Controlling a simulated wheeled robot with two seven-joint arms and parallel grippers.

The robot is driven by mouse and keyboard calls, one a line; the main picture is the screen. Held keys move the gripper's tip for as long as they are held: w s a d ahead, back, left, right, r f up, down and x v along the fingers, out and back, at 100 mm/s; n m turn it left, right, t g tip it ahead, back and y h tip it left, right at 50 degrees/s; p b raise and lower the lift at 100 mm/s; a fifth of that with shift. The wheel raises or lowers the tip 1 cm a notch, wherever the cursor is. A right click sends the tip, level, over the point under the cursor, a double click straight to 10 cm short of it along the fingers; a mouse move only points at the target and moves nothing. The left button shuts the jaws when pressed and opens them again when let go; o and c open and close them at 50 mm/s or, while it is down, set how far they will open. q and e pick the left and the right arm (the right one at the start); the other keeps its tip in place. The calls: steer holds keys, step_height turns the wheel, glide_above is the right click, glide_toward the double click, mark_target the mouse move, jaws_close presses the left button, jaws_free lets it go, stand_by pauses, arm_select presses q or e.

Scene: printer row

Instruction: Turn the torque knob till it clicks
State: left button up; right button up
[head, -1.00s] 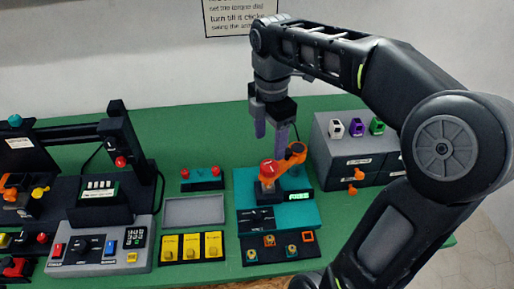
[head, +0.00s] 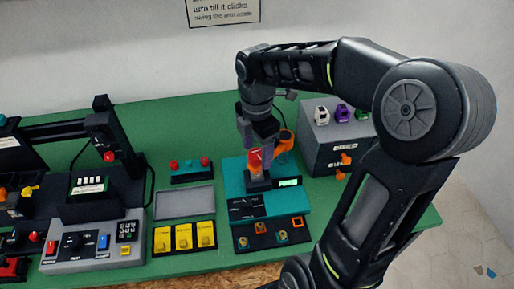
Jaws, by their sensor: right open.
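The torque station has a teal base (head: 287,203) on the green table. A red knob (head: 254,158) stands on it above a dark post, with an orange swing arm (head: 284,143) behind it to the right. My right gripper (head: 258,143) points down right over the red knob, with its fingers open at the knob's top. The fingers hide part of the knob, and I cannot tell whether they touch it. A small lit green display (head: 289,182) is on the base; its text is too small to read surely. My left gripper is not in view.
A grey drawer box (head: 322,140) with small coloured blocks on top stands to the right. A grey tray (head: 184,202), yellow switches (head: 183,237) and a teal bar with red buttons (head: 190,170) lie left of the station. A control panel (head: 95,248) is farther left.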

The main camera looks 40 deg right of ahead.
steer(key=shift+f, duration=0.1)
steer(key=c, duration=1.4)
